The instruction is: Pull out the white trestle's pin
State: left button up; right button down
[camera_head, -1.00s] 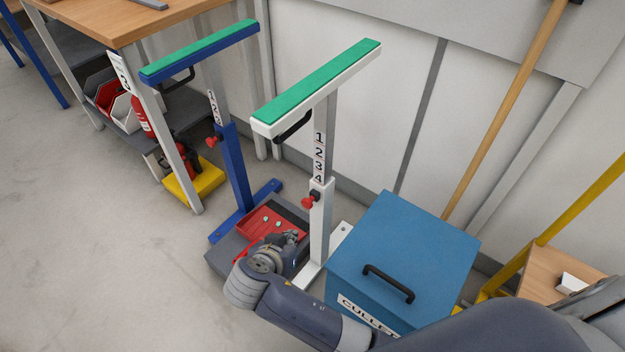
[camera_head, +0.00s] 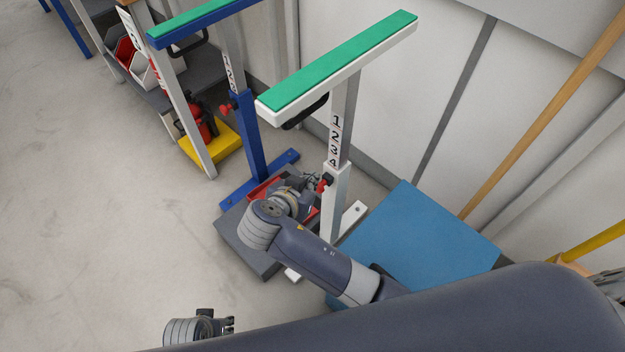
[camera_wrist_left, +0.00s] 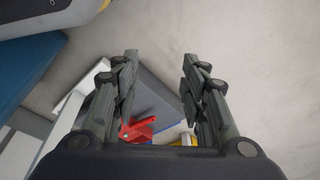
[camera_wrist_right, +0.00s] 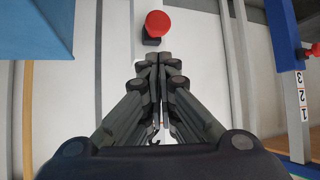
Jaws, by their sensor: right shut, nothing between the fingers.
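The white trestle (camera_head: 336,211) stands upright with a green pad (camera_head: 340,62) on its top bar. Its pin has a red knob (camera_head: 323,185) on the post below the numbers, with a black part behind it. In the right wrist view the red knob (camera_wrist_right: 157,23) is just beyond my fingertips, apart from them in the picture. My right gripper (camera_wrist_right: 156,58) is shut and empty; in the head view it (camera_head: 312,184) is beside the knob and partly hidden by its wrist. My left gripper (camera_head: 229,324) is low at the front left; the left wrist view shows it (camera_wrist_left: 158,65) open and empty.
A blue trestle (camera_head: 250,137) with its own red knob (camera_head: 226,110) stands at left. A blue box (camera_head: 420,235) stands right of the white trestle. A grey case (camera_head: 238,243) with a red tray lies below my right gripper. Floor at left (camera_head: 80,220) is clear.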

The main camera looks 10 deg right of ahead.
jog(key=b+x, duration=0.1)
jog(key=x, duration=0.6)
jog(key=shift+f, duration=0.1)
pick_arm(q)
jog(key=r, duration=0.2)
jog(key=w+r, duration=0.1)
jog(key=r, duration=0.2)
jog(key=shift+w+r, duration=0.1)
jog(key=shift+w, duration=0.1)
pick_arm(e)
jog(key=shift+w+d+f, duration=0.25)
jog(key=shift+w, duration=0.1)
jog(key=shift+s+a, duration=0.2)
jog(key=shift+a, duration=0.1)
pick_arm(q)
jog(key=shift+s+f, duration=0.2)
jog(key=shift+f, duration=0.8)
pick_arm(e)
jog(key=shift+s+a, duration=0.7)
jog(key=shift+a, duration=0.35)
jog(key=v, duration=1.2)
